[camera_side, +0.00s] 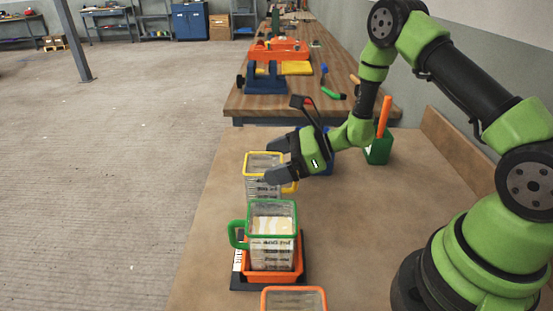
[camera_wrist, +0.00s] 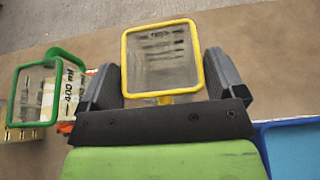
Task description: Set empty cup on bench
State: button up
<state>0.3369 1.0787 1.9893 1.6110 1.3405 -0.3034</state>
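A clear square cup with a yellow rim and yellow handle (camera_side: 261,187) is at the left side of the bench (camera_side: 215,232). It looks empty in the wrist view (camera_wrist: 162,62), where I look down into it. My gripper (camera_side: 266,163) reaches it from the handle side, with one finger along each of two opposite walls.
A green-rimmed cup (camera_side: 272,239) with pale contents sits in an orange tray (camera_side: 272,277) on a dark base just in front. An orange-rimmed cup (camera_side: 293,301) is nearest the camera. A green holder (camera_side: 378,151) stands behind my gripper. The middle bench is clear.

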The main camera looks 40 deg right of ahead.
jog(key=shift+o, duration=0.6)
jog(key=shift+r, duration=0.2)
jog(key=v, duration=1.2)
jog(key=s+a+r+n+g+h, duration=0.1)
jog(key=s+a+r+n+g, duration=0.5)
jog(key=a+r+n, duration=0.5)
jog(key=s+d+r+n+t+h, duration=0.2)
jog(key=s+r+n+h, duration=0.4)
jog(key=s+n, duration=0.3)
jog(key=n+t, duration=0.1)
jog(key=n, duration=0.2)
jog(key=shift+r+t, duration=0.15)
jog(key=shift+t, duration=0.25)
